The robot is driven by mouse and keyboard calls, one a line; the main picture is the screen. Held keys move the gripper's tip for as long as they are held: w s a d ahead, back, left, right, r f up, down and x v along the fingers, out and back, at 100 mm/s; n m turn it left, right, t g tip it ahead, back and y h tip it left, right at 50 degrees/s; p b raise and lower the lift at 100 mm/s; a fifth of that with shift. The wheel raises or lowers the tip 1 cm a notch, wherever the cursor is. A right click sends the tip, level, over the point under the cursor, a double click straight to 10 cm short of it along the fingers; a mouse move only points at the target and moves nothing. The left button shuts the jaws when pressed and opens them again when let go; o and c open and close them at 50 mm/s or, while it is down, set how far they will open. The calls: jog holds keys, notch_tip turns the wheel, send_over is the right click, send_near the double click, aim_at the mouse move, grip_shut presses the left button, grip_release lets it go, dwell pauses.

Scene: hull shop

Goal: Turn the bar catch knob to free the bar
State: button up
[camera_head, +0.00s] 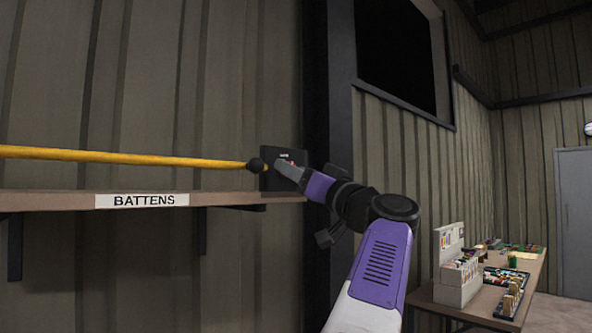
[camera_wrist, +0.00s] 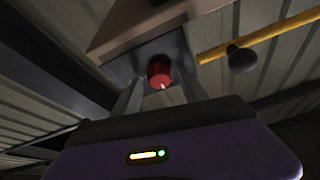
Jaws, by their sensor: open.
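The red catch knob (camera_wrist: 159,72) shows in the wrist view, with a small pale mark on its lower edge. My gripper (camera_wrist: 160,80) is open, with one finger on each side of the knob; I cannot tell whether either touches it. In the head view my gripper (camera_head: 290,172) is at the dark catch plate (camera_head: 269,155) and hides most of the knob.
A wooden shelf (camera_head: 60,200) labelled BATTENS lies below the bar on dark brackets. A dark post (camera_head: 328,100) stands just right of the catch. A workbench (camera_head: 440,298) with boxes and small parts stands at the lower right. A grey door (camera_head: 573,220) is beyond.

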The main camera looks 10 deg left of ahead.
jog(key=shift+c, duration=0.4)
grip_shut()
jog(key=shift+f+m+t+h+b, duration=0.2)
jog(key=shift+m+t+h+b, duration=0.15)
jog(key=shift+m, duration=0.15)
jog(key=shift+s+a+r+m+h+p, duration=0.15)
jog(key=shift+m+h+p, duration=1.45)
jog(key=shift+m, duration=1.85)
jog(key=shift+r+m+h+p, duration=0.2)
jog(key=shift+m+h+p, duration=0.75)
jog(key=shift+m+p, duration=1.9)
jog(key=shift+s+a+r+m+h+p, duration=0.15)
jog(key=shift+m+h+p, duration=1.15)
jog(key=shift+m, duration=2.8)
jog(key=shift+d, duration=0.1)
